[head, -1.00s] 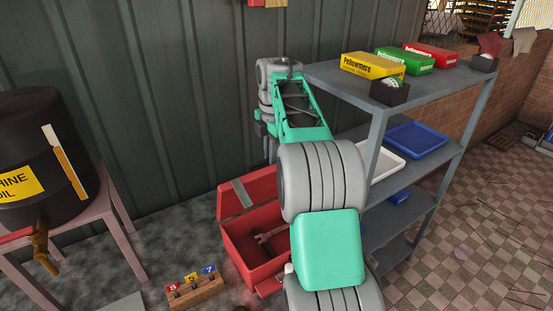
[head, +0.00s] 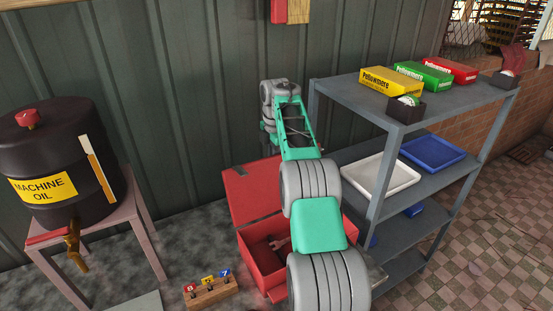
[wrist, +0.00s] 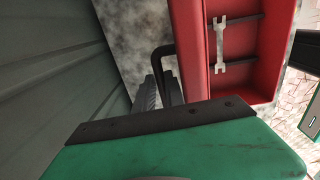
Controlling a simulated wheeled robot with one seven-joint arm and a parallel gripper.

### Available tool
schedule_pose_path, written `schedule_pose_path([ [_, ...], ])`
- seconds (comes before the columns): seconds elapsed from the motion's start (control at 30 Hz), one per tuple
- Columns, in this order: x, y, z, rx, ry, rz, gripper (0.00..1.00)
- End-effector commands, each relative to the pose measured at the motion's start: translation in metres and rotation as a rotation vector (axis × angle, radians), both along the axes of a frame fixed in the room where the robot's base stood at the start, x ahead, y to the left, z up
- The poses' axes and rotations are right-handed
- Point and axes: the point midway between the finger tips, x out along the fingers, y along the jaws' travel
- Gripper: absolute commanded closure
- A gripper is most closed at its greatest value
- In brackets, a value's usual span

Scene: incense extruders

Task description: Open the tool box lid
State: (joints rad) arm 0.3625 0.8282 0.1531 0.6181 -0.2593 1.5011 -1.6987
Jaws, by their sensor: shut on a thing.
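The red tool box (head: 252,253) stands on the floor by the wall, and its red lid (head: 252,196) is up, so the inside shows. A wrench (head: 281,243) lies inside; it also shows in the wrist view (wrist: 220,45). In the wrist view, the lid (wrist: 186,45) is seen nearly edge-on beside the open box (wrist: 282,50), with a bent black handle (wrist: 158,54) at its side. My gripper (wrist: 159,88) is shut on this handle, though the exact contact is partly hidden. In the head view, my arm hides the gripper and part of the box.
A grey metal shelf (head: 402,128) stands close on the right, with boxes on top and a white tray (head: 386,178) below. A machine oil drum (head: 75,150) sits on a stand at left. A small numbered block (head: 210,292) lies on the floor in front.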

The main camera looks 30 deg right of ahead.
Motion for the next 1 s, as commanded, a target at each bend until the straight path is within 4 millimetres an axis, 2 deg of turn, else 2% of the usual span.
schedule_pose_path([
  [0.03, 0.009, 0.002, -0.004, -0.001, -0.023, 0.001, 1.0],
  [0.47, 0.012, 0.004, -0.01, -0.001, -0.019, 0.003, 1.0],
  [0.5, 0.013, 0.005, -0.01, -0.001, -0.019, 0.003, 0.85],
  [0.73, 0.009, 0.004, -0.014, 0.002, -0.011, 0.002, 0.66],
  [1.0, 0.007, 0.003, -0.015, 0.004, -0.008, 0.001, 0.66],
])
